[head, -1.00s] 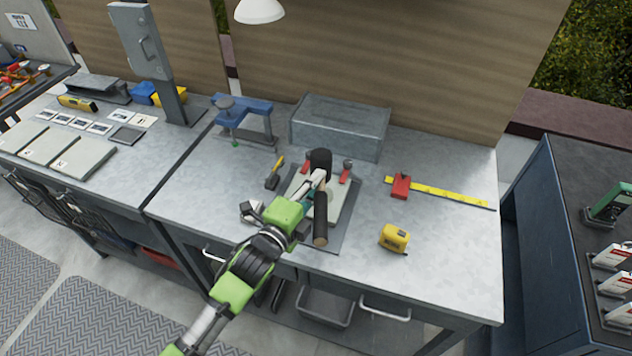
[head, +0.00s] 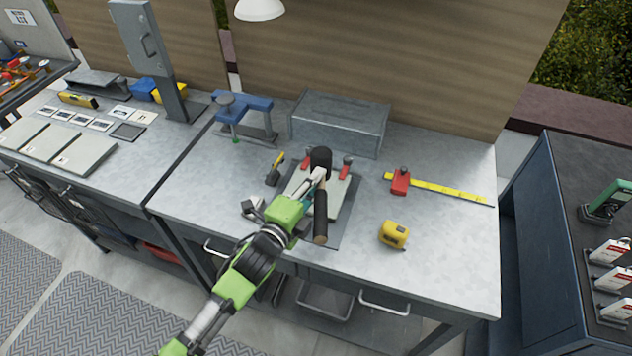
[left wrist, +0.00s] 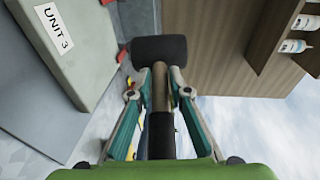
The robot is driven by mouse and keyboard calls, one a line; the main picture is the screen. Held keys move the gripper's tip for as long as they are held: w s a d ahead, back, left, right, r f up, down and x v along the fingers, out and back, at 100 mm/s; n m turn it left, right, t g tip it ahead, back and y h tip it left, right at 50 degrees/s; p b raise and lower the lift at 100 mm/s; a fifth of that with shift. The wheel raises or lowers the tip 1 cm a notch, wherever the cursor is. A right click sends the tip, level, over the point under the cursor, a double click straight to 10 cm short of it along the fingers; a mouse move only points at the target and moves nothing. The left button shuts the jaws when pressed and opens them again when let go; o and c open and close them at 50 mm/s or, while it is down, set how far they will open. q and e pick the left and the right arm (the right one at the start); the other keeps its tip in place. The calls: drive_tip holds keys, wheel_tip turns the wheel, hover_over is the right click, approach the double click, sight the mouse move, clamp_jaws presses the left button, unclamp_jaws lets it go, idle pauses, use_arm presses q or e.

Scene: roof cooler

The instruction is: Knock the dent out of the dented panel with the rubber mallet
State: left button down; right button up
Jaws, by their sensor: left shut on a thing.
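My left gripper (head: 317,180) is shut on the rubber mallet, with its fingers around the shaft just below the head. The mallet has a black head (head: 320,159) and a dark grip (head: 320,215) with a wooden end. In the left wrist view the black head (left wrist: 159,49) sits just beyond the fingertips (left wrist: 160,85). The light grey panel (head: 337,188) lies on the workbench under the mallet, between red clamps (head: 346,167). The mallet and gripper cover much of it, and I cannot make out its dent. My right gripper is not in view.
A blue-framed tool (head: 244,110) and a grey metal box (head: 340,122) stand at the back of the bench.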

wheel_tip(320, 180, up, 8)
drive_tip(key=p, duration=0.7)
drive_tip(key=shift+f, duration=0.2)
